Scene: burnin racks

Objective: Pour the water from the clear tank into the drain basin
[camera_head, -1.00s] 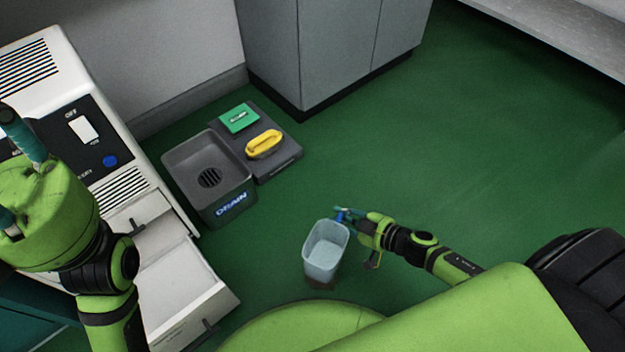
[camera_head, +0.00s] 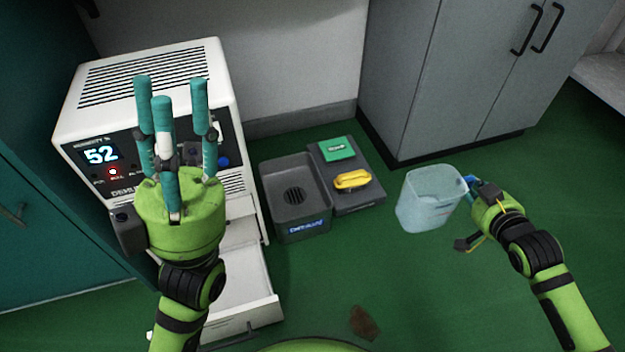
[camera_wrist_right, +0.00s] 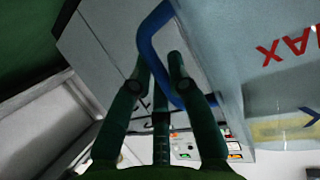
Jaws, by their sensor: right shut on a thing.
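The clear tank (camera_head: 428,205) is a pale, see-through bucket, held upright in the air to the right of the drain basin. My right gripper (camera_head: 472,188) is shut on its blue handle; the handle (camera_wrist_right: 150,50) and the tank's wall with red letters (camera_wrist_right: 285,60) show in the right wrist view. The water level inside is hard to tell. The drain basin (camera_head: 270,192) is a dark grey box on the floor with a round grate. My left gripper (camera_head: 175,115) points up in front of the dehumidifier, its fingers spread and empty.
The white dehumidifier (camera_head: 140,70) reads 52, with an open drawer (camera_head: 245,290) low in front. A dark stand beside the basin holds a yellow sponge-like item (camera_head: 352,180) and a green pad (camera_head: 337,148). Grey cabinets (camera_head: 450,80) stand behind. A brown patch (camera_head: 363,322) lies on the floor.

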